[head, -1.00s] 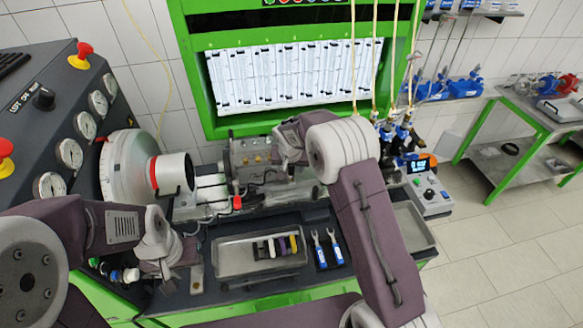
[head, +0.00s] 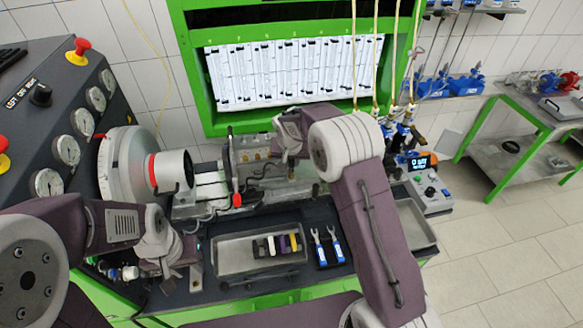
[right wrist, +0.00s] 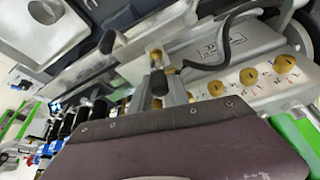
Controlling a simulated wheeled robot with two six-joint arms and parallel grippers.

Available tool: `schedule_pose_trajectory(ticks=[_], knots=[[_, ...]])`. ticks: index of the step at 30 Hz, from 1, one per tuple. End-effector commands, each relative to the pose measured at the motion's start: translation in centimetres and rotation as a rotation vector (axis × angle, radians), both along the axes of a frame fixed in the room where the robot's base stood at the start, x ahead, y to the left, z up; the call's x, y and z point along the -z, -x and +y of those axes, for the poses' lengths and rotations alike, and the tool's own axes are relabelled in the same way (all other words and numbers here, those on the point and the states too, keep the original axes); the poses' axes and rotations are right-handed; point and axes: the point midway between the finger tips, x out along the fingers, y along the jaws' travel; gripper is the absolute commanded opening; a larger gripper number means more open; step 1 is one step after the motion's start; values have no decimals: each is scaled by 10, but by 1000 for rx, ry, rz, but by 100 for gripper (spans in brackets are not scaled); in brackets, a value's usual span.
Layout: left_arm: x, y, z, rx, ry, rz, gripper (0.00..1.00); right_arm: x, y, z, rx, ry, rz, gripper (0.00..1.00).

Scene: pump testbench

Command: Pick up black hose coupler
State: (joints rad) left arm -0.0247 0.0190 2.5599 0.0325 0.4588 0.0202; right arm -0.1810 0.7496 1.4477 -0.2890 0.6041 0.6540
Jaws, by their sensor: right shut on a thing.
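The black hose coupler (right wrist: 160,83) is a short dark cylinder in the right wrist view, beside a brass fitting on the metal pump block. My right gripper (right wrist: 159,98) is shut on it, with its grey fingers on both sides. In the head view, my right gripper (head: 286,150) is over the pump block (head: 255,178), and the coupler cannot be made out there. My left gripper (head: 168,268) is low at the left end of the bench; its fingers are too unclear to tell open or shut.
A metal tray (head: 232,262) with several coloured pieces lies on the bench, with blue-handled tools (head: 328,250) to its right. A black hose (right wrist: 228,48) curves over the block near several brass knobs. A control box (head: 430,190) stands at the right.

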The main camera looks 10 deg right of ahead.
Motion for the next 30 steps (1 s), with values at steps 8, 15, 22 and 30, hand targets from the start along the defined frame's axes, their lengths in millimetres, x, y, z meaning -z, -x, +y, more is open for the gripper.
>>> schedule_pose_trajectory(ticks=[8, 15, 22, 30], knots=[[38, 0, 0, 0, 0, 0, 36, -7, 38, 11, -4, 0, -1, 0], [79, 0, 0, 0, 0, 0, 36, -6, 115, 31, -6, -1, -3, 0], [95, 0, 0, 0, 0, 0, 36, -11, 162, 43, -4, -1, -2, 0], [97, 0, 0, 0, 0, 0, 36, -14, 175, 46, 0, 0, 0, 0]])
